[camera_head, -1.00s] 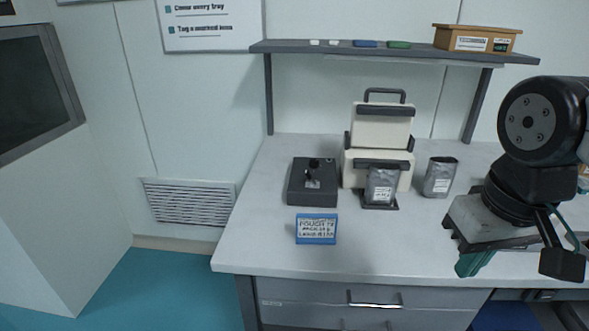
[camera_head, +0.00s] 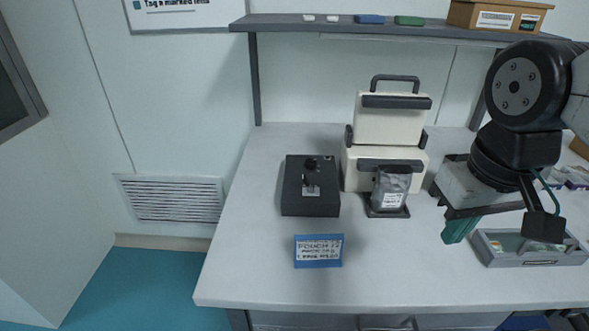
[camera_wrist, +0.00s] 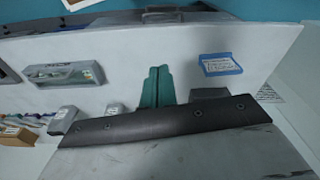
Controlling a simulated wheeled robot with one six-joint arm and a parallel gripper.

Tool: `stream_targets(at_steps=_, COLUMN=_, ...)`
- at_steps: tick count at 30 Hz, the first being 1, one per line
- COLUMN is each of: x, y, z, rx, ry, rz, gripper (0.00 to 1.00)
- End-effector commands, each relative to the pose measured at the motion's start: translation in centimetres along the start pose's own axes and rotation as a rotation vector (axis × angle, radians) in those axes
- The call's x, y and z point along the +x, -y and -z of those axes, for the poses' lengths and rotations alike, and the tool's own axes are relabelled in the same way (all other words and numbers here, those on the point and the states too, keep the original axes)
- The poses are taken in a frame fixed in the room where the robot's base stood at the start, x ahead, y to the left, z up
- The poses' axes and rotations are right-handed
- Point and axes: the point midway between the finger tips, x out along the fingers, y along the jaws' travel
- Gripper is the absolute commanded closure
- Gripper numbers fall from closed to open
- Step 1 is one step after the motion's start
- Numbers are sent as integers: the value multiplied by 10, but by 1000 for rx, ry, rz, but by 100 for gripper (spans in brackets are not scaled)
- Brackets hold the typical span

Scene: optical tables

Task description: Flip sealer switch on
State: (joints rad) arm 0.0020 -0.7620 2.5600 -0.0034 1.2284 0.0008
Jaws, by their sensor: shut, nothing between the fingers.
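The sealer (camera_head: 388,120) is a cream box with dark handles at the back of the table, with a silver pouch (camera_head: 392,190) in front of it. Left of it is a dark control box (camera_head: 310,205) with a small upright lever (camera_head: 308,182) on a light plate and a round black knob behind it. The lever's setting is too small to tell. My gripper (camera_head: 460,229) is right of the sealer and pouch, above the table, with its teal fingers shut and empty. The fingers also show in the wrist view (camera_wrist: 157,87); the dark box (camera_wrist: 208,95) there is partly hidden by my gripper's body.
A grey tray (camera_head: 530,258) lies at the right. A shelf (camera_head: 350,27) with small items and a cardboard box (camera_head: 497,16) overhangs the back.

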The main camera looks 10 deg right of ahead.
Motion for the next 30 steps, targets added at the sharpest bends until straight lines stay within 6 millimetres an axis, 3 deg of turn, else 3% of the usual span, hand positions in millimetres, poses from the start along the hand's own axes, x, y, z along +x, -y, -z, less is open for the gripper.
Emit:
stream_targets(at_steps=4, x=-2, y=1, z=4, rx=-14, ry=3, rz=-1, gripper=100)
stream_targets(at_steps=7, x=-7, y=4, z=19, rx=-73, ry=16, rz=-4, gripper=100)
stream_targets(at_steps=11, x=-18, y=16, z=62, rx=-235, ry=46, rz=-13, gripper=100)
stream_targets(at_steps=14, x=-23, y=32, z=107, rx=-401, ry=75, rz=-21, gripper=100)
stream_targets(at_steps=19, x=-15, y=74, z=185, rx=-693, ry=125, rz=-33, gripper=100)
stream_targets(at_steps=24, x=14, y=130, z=253, rx=-980, ry=177, rz=-41, gripper=100)
stream_targets(at_steps=30, x=57, y=192, z=304, rx=-1245, ry=225, rz=-45, gripper=100)
